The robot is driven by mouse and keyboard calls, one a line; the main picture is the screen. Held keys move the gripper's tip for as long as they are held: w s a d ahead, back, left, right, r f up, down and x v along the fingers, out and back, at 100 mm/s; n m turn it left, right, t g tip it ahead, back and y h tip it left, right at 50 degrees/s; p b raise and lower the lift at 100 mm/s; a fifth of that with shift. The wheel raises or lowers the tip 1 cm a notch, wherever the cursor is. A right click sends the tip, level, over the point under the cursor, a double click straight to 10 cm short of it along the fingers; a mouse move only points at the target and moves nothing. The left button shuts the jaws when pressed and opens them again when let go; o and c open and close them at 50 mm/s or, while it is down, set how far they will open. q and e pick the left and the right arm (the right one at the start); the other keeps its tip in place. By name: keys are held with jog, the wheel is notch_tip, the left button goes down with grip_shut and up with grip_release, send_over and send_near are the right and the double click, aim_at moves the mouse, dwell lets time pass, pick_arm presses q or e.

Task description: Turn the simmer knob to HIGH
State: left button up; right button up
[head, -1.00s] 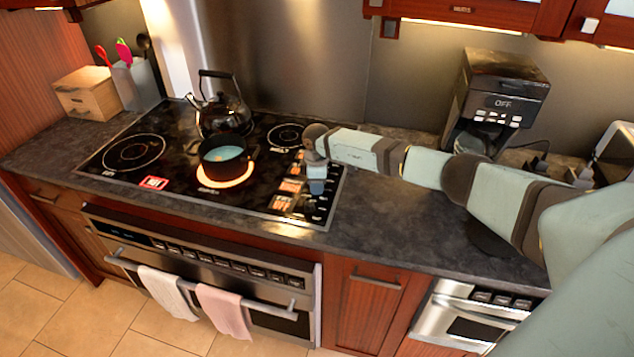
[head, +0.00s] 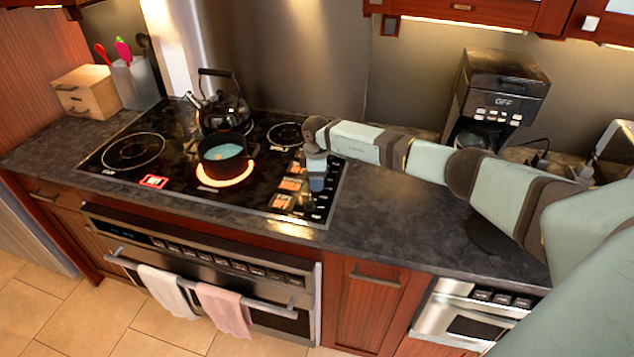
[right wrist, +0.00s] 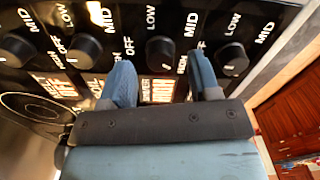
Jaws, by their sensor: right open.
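Several black burner knobs sit in a row on the right side of the black cooktop (head: 240,180). In the right wrist view, one knob (right wrist: 160,52) lies between the spread fingers of my right gripper (right wrist: 160,66), with LOW, MID and OFF printed around it. Other knobs show to its left (right wrist: 83,48) and right (right wrist: 232,58). I cannot tell whether the fingers touch the knob, or which knob is the simmer knob. In the head view my right gripper (head: 316,184) points down over the control strip and hides part of it. My left gripper is out of view.
A coffee maker (head: 497,100) stands right of the cooktop.

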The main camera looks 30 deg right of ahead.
notch_tip(320, 180, up, 12)
jog(key=b, duration=0.1)
jog(key=shift+b, duration=0.3)
jog(key=shift+f, duration=0.1)
